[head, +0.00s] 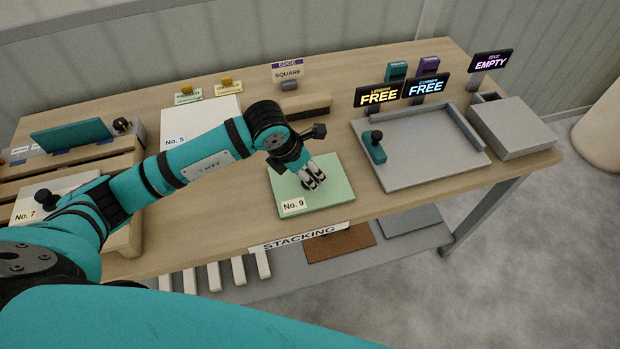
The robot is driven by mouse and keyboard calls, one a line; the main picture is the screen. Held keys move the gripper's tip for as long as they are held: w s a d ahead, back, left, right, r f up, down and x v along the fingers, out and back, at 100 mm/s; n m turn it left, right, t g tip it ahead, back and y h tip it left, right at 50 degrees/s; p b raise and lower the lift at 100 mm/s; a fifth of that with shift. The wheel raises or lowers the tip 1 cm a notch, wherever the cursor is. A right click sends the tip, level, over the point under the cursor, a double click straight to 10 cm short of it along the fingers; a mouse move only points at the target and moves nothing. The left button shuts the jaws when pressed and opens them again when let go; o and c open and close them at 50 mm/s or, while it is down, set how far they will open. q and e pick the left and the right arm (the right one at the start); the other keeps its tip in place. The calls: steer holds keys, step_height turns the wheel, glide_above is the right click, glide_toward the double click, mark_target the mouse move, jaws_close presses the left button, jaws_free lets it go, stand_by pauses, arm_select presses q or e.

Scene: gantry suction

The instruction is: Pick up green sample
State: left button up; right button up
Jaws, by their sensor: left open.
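The green sample (334,184) is a flat, pale green square plate labelled "No. 9". It lies on the wooden table near the front edge, in the middle of the head view. My left gripper (314,184) is over the plate with its fingers pointing down. It is open, and I see nothing between its fingers. I cannot tell whether the fingertips touch the plate. The wrist and gripper hide part of the plate's upper left area. My right gripper is not in view.
A grey tray (440,179) with a teal knobbed block (376,150) stands right of the plate. Beyond it is a grey box (516,125). White plate No. 5 (200,107) lies behind my arm. White plate No. 7 (75,188) is on a wooden rack at left. A wooden block (306,106) lies behind.

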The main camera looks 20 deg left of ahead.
mark_target(310, 173)
arm_select(q)
steer(key=shift+p+x, duration=0.3)
steer(key=shift+x, duration=1.25)
steer(key=shift+w, duration=0.1)
steer(key=shift+c, duration=0.3)
steer(key=shift+r, duration=0.1)
jaws_close()
